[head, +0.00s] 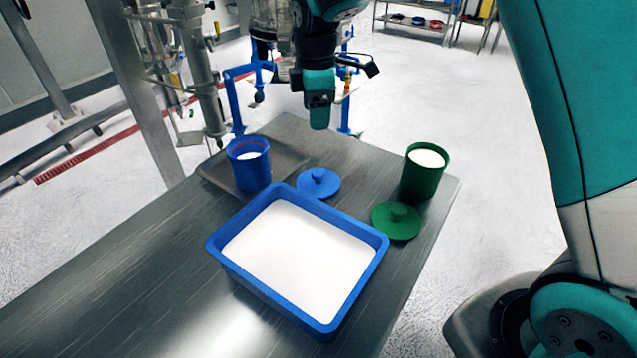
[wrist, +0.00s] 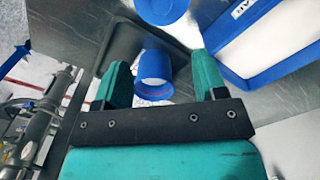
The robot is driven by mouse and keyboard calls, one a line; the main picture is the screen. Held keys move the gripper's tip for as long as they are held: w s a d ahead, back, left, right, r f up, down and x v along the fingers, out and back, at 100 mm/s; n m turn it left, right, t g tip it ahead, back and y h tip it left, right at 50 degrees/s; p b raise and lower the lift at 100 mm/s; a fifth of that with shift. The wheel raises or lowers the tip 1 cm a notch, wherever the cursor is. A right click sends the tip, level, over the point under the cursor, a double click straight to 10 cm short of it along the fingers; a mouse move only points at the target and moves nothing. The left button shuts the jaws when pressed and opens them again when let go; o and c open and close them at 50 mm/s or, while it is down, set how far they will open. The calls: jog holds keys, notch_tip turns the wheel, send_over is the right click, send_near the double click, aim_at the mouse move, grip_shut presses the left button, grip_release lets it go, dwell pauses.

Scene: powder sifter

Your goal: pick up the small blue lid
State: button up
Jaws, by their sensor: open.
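The small blue lid (head: 318,183), round with a raised knob, lies on the metal table behind the blue tub and to the right of the blue cup. In the wrist view the lid (wrist: 160,8) is cut off by the top edge, beyond the fingertips. My gripper (head: 320,117) is above the table at its far end, higher than the lid and apart from it. In the wrist view my gripper (wrist: 162,70) has its two teal fingers spread with nothing held; the blue cup shows between them, lower down.
The blue cup (head: 251,175) with white powder stands on a flat tray (head: 218,180). A large blue tub (head: 235,272) of white powder is close in front of the lid. A green cup (head: 422,182) and green lid (head: 396,221) are to the right. Metal equipment (head: 205,90) stands behind left.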

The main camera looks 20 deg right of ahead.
jog(key=p, duration=0.2)
send_over(318, 172)
notch_tip(318, 172, down, 11)
jog(key=shift+w+a, duration=0.1)
jog(key=shift+w, duration=0.05)
notch_tip(318, 172, down, 6)
jog(key=shift+r+p, duration=0.2)
jog(key=shift+p, duration=1)
jog(key=shift+c, duration=0.4)
jog(key=c, duration=0.9)
